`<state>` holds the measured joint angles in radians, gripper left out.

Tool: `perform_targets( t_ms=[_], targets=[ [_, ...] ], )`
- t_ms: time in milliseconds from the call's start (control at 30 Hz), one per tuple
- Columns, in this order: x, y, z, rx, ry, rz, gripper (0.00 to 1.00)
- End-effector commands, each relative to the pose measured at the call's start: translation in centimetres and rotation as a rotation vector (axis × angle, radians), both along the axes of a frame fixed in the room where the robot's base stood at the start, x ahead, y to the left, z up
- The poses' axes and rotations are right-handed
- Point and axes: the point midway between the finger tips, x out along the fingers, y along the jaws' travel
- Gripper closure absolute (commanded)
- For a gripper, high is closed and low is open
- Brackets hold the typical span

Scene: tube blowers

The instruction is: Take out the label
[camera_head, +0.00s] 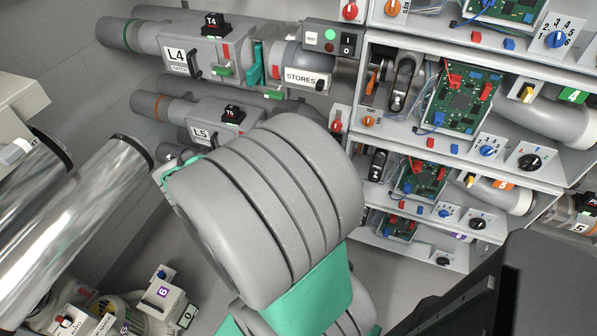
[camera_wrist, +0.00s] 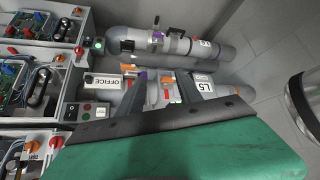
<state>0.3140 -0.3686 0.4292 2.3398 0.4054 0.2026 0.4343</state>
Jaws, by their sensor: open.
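In the wrist view, my gripper (camera_wrist: 161,80) is open, with its two dark fingers apart over the L5 tube. A white label reading OFFICE (camera_wrist: 103,82) sits left of the fingers, and the L5 label (camera_wrist: 206,86) is just right of them. Orange and purple parts of the tube show between and beside the fingers. In the head view, my arm hides the gripper and the OFFICE label. There, a white STORES label (camera_head: 305,78) sits on the upper tube, with L4 (camera_head: 178,56) to its left. The L5 label (camera_head: 201,132) shows below L4. I cannot tell whether the fingers touch anything.
Shelves with green circuit boards (camera_head: 462,97), knobs and switches stand at the right in the head view. Shiny metal cylinders (camera_head: 85,215) are at the left. Another grey tube (camera_wrist: 130,42) runs beyond the L5 tube in the wrist view. Bare floor (camera_wrist: 265,50) shows beside the tube ends.

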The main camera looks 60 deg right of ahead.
Motion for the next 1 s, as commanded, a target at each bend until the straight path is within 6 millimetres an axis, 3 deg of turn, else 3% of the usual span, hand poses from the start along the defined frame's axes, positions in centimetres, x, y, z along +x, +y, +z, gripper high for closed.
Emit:
perform_targets(
  t_ms=[33,100,200,300,400,800,1000],
  targets=[
    [-2.7,-5.1,-5.4,-0.082,-0.030,-0.155,0.58],
    [-6.4,-11.0,-8.3,-0.222,-0.104,-0.311,0.58],
    [-10.9,-15.7,-10.5,-0.378,-0.179,-0.414,0.58],
    [-13.2,-17.6,-11.3,-0.459,-0.222,-0.437,0.58],
    [-13.8,-18.7,-11.4,-0.485,-0.239,-0.441,0.58],
    [-13.0,-24.7,-12.7,-0.484,-0.242,-0.439,0.58],
    [-12.7,-25.5,-12.9,-0.485,-0.244,-0.436,0.58]
  ],
)
